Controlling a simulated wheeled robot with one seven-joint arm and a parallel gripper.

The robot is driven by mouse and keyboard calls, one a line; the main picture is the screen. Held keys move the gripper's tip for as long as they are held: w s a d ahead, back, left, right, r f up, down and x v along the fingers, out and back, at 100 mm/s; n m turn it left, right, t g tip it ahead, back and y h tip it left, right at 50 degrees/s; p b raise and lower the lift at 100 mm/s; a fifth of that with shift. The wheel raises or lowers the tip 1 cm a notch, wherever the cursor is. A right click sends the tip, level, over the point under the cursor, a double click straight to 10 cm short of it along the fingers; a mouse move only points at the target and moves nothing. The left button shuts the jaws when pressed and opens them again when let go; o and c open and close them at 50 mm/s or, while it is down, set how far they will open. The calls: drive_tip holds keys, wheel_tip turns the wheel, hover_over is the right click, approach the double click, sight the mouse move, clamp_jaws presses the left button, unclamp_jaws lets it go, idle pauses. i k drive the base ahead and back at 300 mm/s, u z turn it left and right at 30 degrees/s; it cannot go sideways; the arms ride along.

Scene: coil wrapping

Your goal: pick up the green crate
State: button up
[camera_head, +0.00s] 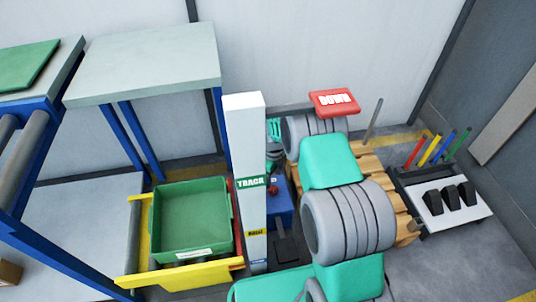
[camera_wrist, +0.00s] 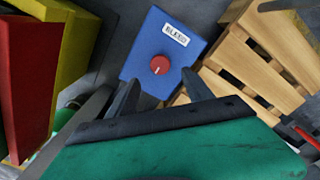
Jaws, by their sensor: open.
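The green crate (camera_head: 193,215) is an open, empty-looking bin with a white label on its front. It sits in a yellow frame (camera_head: 190,275) at the lower left of the head view. In the wrist view, my gripper (camera_wrist: 160,79) is open with its two dark fingers apart and nothing between them. It points toward a blue box (camera_wrist: 165,45) with a red knob, away from the crate. In the head view the fingers cannot be made out. Only yellow and red panels (camera_wrist: 28,85) show at the left of the wrist view; the crate is not clearly visible there.
A tall white post (camera_head: 246,150) stands right of the crate. A grey-topped table (camera_head: 145,62) with blue legs is behind it. A wooden pallet (camera_head: 375,170) and a rack with coloured rods (camera_head: 440,205) are at the right.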

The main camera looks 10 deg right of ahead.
sight(189, 219)
drive_tip(key=k, duration=1.5)
